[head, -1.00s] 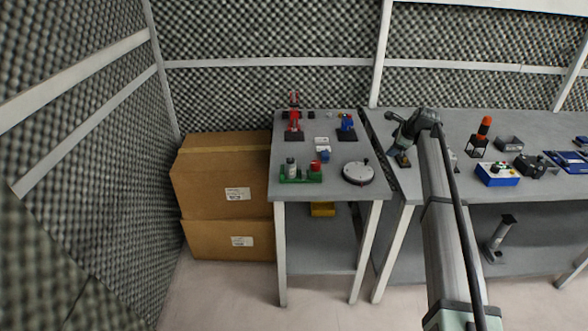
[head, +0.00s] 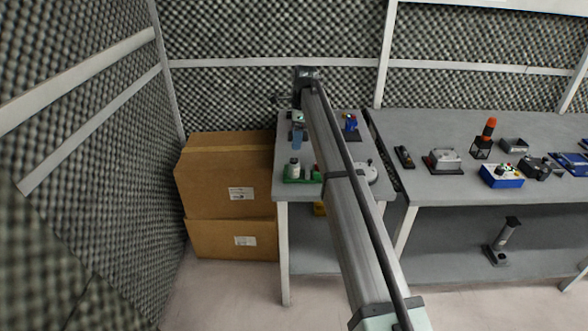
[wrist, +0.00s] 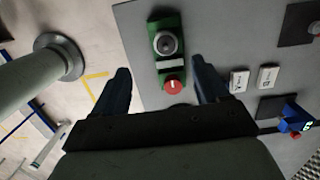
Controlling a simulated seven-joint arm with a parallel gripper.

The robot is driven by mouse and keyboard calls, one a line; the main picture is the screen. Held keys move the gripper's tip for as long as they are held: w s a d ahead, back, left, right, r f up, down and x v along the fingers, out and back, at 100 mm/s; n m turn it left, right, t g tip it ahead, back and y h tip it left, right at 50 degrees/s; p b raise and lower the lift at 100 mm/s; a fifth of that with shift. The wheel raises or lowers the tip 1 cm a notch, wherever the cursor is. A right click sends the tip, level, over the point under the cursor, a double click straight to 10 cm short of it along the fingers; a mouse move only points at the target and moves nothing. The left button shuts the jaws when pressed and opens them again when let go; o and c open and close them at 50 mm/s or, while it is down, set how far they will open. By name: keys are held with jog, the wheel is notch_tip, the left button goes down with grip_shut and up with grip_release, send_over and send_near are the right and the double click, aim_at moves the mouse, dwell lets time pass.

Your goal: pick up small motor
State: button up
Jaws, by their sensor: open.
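My gripper (wrist: 160,66) is open and empty, its two dark fingers pointing toward the small table; in the head view it hangs over the table's left part (head: 297,140). In the wrist view a green base (wrist: 157,24) carries a grey round part (wrist: 167,44) and a red knob (wrist: 174,87). The base lies between and beyond the fingertips, apparently not touched. In the head view the green base (head: 289,180) is at the table's front left, with the grey part (head: 294,166) upright on it. I cannot tell for certain which part is the small motor.
Two white labelled blocks (wrist: 239,81) and a blue device (wrist: 295,115) lie to the right in the wrist view. A round grey disc (head: 371,174) is partly behind my arm. Cardboard boxes (head: 215,168) stand left; the right table (head: 440,125) holds several devices.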

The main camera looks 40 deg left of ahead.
aim_at(294, 159)
jog(key=f, duration=0.8)
jog(key=shift+s+a, duration=0.25)
jog(key=shift+a, duration=0.05)
jog(key=shift+w+a+f, duration=0.1)
jog(key=shift+a+f, duration=0.1)
jog(key=shift+f, duration=1.1)
jog(key=shift+w+a+f, duration=0.1)
jog(key=shift+a+f, duration=0.1)
jog(key=shift+f, duration=1.1)
jog(key=shift+c, duration=0.4)
jog(key=c, duration=1.3)
jog(key=shift+r, duration=0.1)
